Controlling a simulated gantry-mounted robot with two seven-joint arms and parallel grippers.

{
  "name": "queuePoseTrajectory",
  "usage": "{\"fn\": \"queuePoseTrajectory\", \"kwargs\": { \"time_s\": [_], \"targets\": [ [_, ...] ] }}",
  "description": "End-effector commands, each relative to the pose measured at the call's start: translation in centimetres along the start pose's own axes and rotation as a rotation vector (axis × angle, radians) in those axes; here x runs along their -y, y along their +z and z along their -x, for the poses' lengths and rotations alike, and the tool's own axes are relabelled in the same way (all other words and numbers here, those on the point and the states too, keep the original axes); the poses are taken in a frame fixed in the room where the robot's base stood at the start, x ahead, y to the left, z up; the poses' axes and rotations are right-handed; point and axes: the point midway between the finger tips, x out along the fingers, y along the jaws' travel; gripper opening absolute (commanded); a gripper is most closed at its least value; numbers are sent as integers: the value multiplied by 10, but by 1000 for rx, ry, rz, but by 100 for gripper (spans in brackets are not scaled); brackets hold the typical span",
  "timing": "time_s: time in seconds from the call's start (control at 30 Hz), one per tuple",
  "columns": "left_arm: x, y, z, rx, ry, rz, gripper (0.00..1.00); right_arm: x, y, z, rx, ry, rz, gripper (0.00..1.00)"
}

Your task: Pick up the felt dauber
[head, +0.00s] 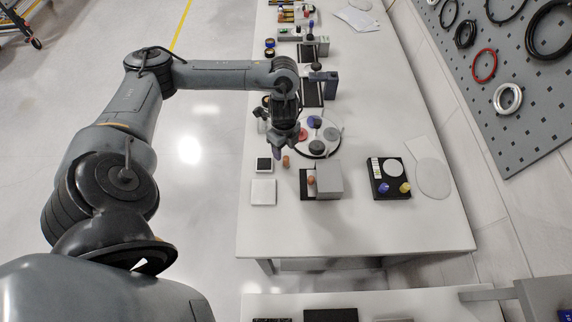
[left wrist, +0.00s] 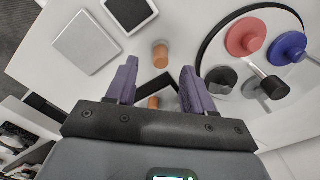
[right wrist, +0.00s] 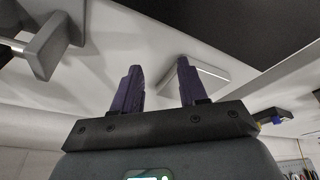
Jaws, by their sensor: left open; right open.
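A small orange-tan cylinder (head: 286,161), which looks like the felt dauber, stands on the white table. In the left wrist view it (left wrist: 160,54) lies just beyond the fingertips, centred between them. My left gripper (head: 284,148) is open and empty, pointing down close by it. A similar orange shape (head: 311,181) shows at the grey block fixture (head: 329,178) with a black base; I cannot tell whether it is a second piece or a mirror reflection. My right gripper (right wrist: 157,78) is open and empty, away from these things.
A round tray (head: 317,150) with red, blue and grey discs stands behind. A white square (head: 263,191) and a black-topped square (head: 264,164) lie to the left. A black tray (head: 391,190) with small items is at right. The table front is clear.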

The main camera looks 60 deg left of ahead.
Motion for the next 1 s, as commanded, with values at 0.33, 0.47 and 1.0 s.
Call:
{"fn": "queuePoseTrajectory", "kwargs": {
  "time_s": [0.33, 0.47, 1.0],
  "targets": [
    [0, -3, -21, -1, 1, -1, 52, 2, 2, -10, -3, -6, -8, 43],
    [1, -6, -35, 0, 2, 0, 52, 3, 2, -11, -2, -7, -10, 43],
    [1, -6, -59, 1, -1, 0, 40, 1, 3, -12, -3, -2, -4, 43]
  ]
}}
